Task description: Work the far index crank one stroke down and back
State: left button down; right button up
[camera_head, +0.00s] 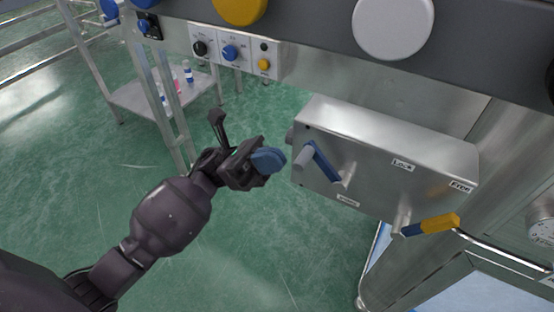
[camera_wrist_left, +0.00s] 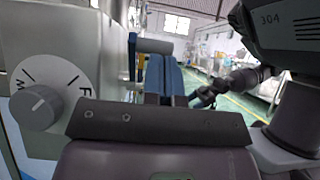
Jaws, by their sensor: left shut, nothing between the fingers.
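A crank with a blue arm (camera_head: 323,163) and a grey cylindrical handle (camera_head: 303,158) is mounted on the front of a steel box (camera_head: 390,148). My left gripper (camera_head: 270,160) has blue fingertips, is shut and empty, and is just left of the grey handle in the head view. A narrow gap seems to lie between them; contact cannot be told. In the left wrist view the shut blue fingers (camera_wrist_left: 165,78) point forward, with a grey cylinder (camera_wrist_left: 155,46) close by at their upper left.
A lever with a yellow and blue grip (camera_head: 432,225) sticks out at the box's lower right. A control panel (camera_head: 232,52) with knobs is above left. A steel cart (camera_head: 150,97) with small bottles stands behind. Green floor is open left of the box.

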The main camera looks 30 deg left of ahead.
pick_arm(q)
jog(key=v, duration=1.1)
jog(key=shift+a+r, duration=0.3)
pick_arm(e)
jog(key=shift+a+f, duration=0.2)
jog(key=shift+r, duration=0.15)
dwell(0.7)
